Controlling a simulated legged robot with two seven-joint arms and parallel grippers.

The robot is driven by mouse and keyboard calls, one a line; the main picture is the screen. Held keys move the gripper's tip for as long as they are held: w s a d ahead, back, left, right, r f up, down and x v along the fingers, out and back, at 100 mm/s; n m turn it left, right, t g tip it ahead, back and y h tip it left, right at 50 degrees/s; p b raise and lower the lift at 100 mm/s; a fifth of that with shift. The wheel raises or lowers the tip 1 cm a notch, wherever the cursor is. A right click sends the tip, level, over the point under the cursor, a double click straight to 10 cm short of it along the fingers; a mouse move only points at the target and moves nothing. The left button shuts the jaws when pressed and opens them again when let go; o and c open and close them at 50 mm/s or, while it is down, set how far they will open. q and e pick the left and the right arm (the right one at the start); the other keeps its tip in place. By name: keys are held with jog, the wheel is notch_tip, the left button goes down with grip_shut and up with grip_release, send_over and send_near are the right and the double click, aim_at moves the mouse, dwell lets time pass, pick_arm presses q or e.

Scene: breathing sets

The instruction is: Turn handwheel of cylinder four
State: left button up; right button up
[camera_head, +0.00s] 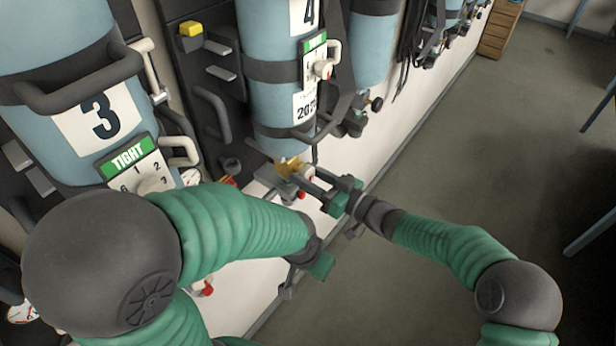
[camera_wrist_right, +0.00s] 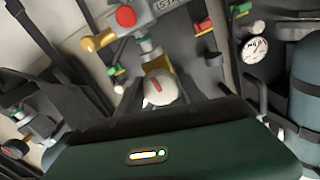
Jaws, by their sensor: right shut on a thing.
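Cylinder four (camera_head: 278,100), blue with a white "4" label, hangs on the wall at the upper middle of the head view. Brass and grey valve fittings sit at its lower end. My right gripper (camera_head: 304,181) reaches them from the right and is shut on the handwheel (camera_head: 311,172), which its fingers partly hide. In the right wrist view the handwheel (camera_wrist_right: 159,91) is a pale round knob with a red mark, between the fingers. My left gripper (camera_head: 300,278) is lower, apart from the valve; its fingers are mostly hidden by its own wrist.
Cylinder three (camera_head: 70,145) stands at the left, with a green "TIGHT" tag (camera_head: 128,160). A pressure gauge (camera_wrist_right: 256,48) and a red knob (camera_wrist_right: 125,17) show in the wrist view. Black straps (camera_head: 425,40) hang further along.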

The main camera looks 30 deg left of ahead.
jog(key=n+b, duration=0.4)
jog(key=b, duration=0.2)
jog(key=n+b, duration=0.5)
jog(key=b, duration=0.1)
jog(key=shift+w+f+n+b, duration=0.1)
jog(key=shift+f+n+b, duration=0.1)
jog(key=shift+n+b, duration=0.15)
jog(key=shift+r+n+b, duration=0.15)
jog(key=shift+n+b, duration=0.7)
jog(key=shift+b, duration=0.05)
jog(key=o, duration=1.1)
jog(key=shift+w, duration=0.1)
jog(key=shift+o, duration=1.4)
jog(key=shift+a, duration=0.25)
